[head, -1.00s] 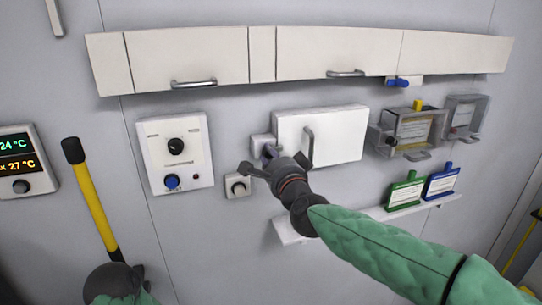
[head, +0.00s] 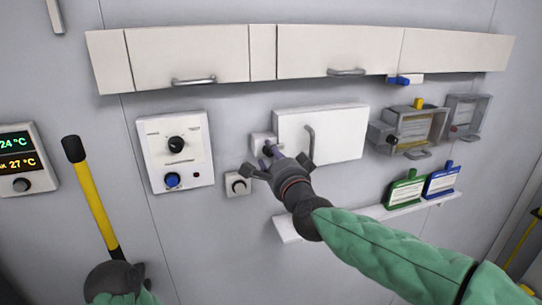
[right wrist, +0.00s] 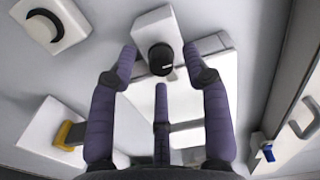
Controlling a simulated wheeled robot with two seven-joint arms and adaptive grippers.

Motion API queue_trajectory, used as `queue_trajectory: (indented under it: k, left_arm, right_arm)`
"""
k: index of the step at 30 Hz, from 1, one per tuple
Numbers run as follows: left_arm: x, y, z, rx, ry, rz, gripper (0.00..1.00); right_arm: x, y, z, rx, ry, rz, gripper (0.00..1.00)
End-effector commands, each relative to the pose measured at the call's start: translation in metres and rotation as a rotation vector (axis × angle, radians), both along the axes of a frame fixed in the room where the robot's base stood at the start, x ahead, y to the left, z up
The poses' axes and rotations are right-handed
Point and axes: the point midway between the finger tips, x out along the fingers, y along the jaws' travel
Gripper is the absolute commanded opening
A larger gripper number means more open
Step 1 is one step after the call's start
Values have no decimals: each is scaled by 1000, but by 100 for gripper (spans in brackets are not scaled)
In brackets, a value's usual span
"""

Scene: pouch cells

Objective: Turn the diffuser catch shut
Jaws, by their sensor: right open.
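The diffuser catch appears to be a small white block (head: 258,141) with a dark knob, at the left edge of a white panel (head: 335,132) with a grey handle. In the right wrist view, the black knob (right wrist: 160,58) stands on its white block (right wrist: 152,25), between and just beyond my spread fingers. My right gripper (head: 268,160) is open and empty in front of the catch; contact is not clear. It also shows in the right wrist view (right wrist: 160,75). My left gripper (head: 118,272) is low at the left, its fingers unclear.
A small box with a round knob (head: 238,184) sits close below left of my right gripper. A control plate (head: 195,135) is further left. A shelf (head: 290,228) with green and blue tags runs below. Cabinets (head: 190,58) hang above. A yellow bar (head: 94,205) rises near my left gripper.

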Motion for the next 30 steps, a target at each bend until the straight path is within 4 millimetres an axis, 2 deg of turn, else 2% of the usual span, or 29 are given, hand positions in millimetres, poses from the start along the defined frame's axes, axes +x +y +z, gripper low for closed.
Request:
queue_trajectory:
  k: [15, 21, 30]
  left_arm:
    - [0, 0, 0, 0, 0, 0, 0]
    - [0, 0, 0, 0, 0, 0, 0]
    - [0, 0, 0, 0, 0, 0, 0]
  right_arm:
    - [-84, -27, 1, 2, -2, 0, 49]
    - [-99, -32, -1, 0, 1, 1, 49]
    - [-102, -33, -1, 0, 1, 1, 49]
